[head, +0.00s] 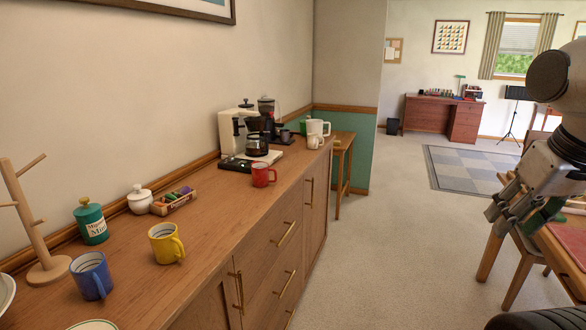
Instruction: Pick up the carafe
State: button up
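The carafe (257,144) is a small glass pot with a dark rim and dark handle. It sits on the low plate of a coffee maker (231,130) on the wooden sideboard, towards its far end. My gripper (510,214) is at the right edge of the head view, far from the carafe and off the sideboard. Its fingers point down and stand apart with nothing seen between them.
A red mug (263,175) stands in front of the coffee maker on the sideboard (205,210). A yellow mug (166,243), blue mug (92,275) and wooden mug tree (45,262) stand nearer. The carpet (375,260) beside the sideboard is clear. Chairs and a table are at right.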

aim_at(256, 144)
jog(key=i+l, duration=0.1)
jog(key=i, duration=0.35)
jog(key=i+l, duration=0.15)
jog(key=i, duration=0.3)
jog(key=i+l+u, duration=0.25)
jog(key=i+u, duration=0.2)
jog(key=i+l+u, duration=0.55)
jog(key=l+u, duration=0.3)
jog(key=i+l+u, duration=0.15)
jog(key=l, duration=0.15)
jog(key=l+u, duration=0.1)
jog(key=l, duration=0.2)
jog(key=i+l+u, duration=0.15)
jog(key=l, duration=0.15)
